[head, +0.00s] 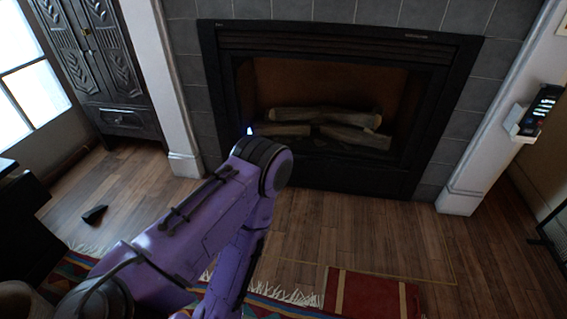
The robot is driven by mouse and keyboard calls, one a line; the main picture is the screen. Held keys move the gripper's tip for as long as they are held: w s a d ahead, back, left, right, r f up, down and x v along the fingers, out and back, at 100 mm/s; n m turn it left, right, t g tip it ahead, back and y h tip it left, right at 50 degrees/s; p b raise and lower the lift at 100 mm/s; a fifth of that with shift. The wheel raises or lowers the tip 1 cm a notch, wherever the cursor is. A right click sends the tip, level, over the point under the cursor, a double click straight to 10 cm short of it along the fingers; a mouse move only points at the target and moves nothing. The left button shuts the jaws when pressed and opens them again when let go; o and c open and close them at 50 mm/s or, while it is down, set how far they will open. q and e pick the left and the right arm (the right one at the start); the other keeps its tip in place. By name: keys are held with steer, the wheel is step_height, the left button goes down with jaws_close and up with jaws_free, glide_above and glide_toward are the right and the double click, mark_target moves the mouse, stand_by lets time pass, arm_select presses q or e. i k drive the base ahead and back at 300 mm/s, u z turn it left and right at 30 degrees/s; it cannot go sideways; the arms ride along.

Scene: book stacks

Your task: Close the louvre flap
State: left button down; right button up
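A black-framed fireplace (213,100) stands in the grey tiled wall ahead, with several logs (325,118) inside. A dark slatted, louvre-like strip (320,46) runs across the top of its frame. I cannot tell whether this strip is the louvre flap or whether it is open or shut. One of my purple arms rises from the lower left, bends at its elbow in front of the fireplace, and drops out of the bottom edge. Neither gripper shows. The arm hides the fireplace's lower left corner.
A dark carved cabinet (85,55) stands left by a bright window (30,85). A fringed rug (275,300) and a red, tan-banded item (372,293) lie in front. A small dark object (95,214) lies on the floor. A lit device (541,105) is at right.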

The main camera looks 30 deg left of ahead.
mark_target(321, 171)
steer(key=u, duration=0.7)
steer(key=i, duration=1.25)
steer(key=z, duration=0.4)
